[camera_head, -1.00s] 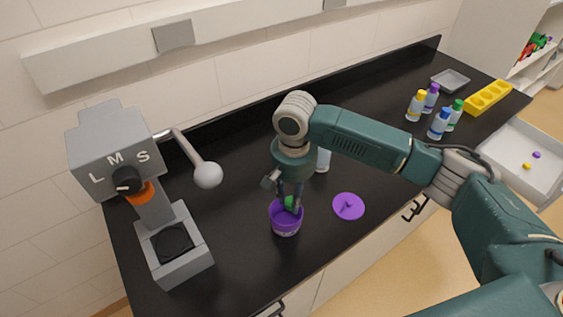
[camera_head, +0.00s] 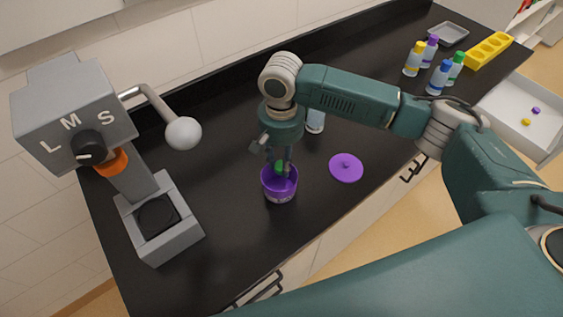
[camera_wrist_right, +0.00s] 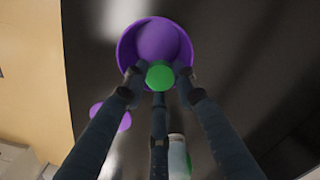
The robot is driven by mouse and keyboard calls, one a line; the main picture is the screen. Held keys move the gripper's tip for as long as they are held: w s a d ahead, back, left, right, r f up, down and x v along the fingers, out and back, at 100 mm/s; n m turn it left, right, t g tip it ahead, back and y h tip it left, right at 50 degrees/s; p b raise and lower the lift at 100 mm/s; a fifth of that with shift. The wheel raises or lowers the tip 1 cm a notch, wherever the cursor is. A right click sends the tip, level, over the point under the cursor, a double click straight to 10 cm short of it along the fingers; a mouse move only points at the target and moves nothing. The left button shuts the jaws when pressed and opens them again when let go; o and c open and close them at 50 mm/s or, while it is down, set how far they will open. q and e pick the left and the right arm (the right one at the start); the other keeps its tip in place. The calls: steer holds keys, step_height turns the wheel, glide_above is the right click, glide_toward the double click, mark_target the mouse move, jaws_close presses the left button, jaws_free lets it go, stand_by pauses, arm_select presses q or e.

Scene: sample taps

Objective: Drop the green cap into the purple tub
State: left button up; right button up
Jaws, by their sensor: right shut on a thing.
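The purple tub (camera_head: 280,190) stands open on the black counter, in front of the grey machine's right side. My right gripper (camera_head: 281,167) points down over the tub's mouth and is shut on the green cap (camera_head: 279,168). In the right wrist view, the green cap (camera_wrist_right: 160,75) sits between the fingertips, over the near part of the purple tub's opening (camera_wrist_right: 128,42). Whether the cap is just above or inside the rim is hard to tell. My left gripper is not in view.
A purple lid (camera_head: 346,168) lies on the counter right of the tub. A bottle (camera_head: 316,121) stands behind my right gripper. The grey machine (camera_head: 160,222) is at left. Several capped bottles (camera_head: 437,79), a yellow rack (camera_head: 489,50) and a grey tray (camera_head: 448,34) are far right.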

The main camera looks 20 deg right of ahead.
steer(key=shift+s+f, duration=0.1)
steer(key=o, duration=0.8)
steer(key=shift+r, duration=0.2)
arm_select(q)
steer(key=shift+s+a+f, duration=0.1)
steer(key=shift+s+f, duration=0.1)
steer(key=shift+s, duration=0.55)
arm_select(e)
step_height(320, 180, up, 12)
steer(key=shift+f, duration=0.1)
steer(key=shift+s+f, duration=0.1)
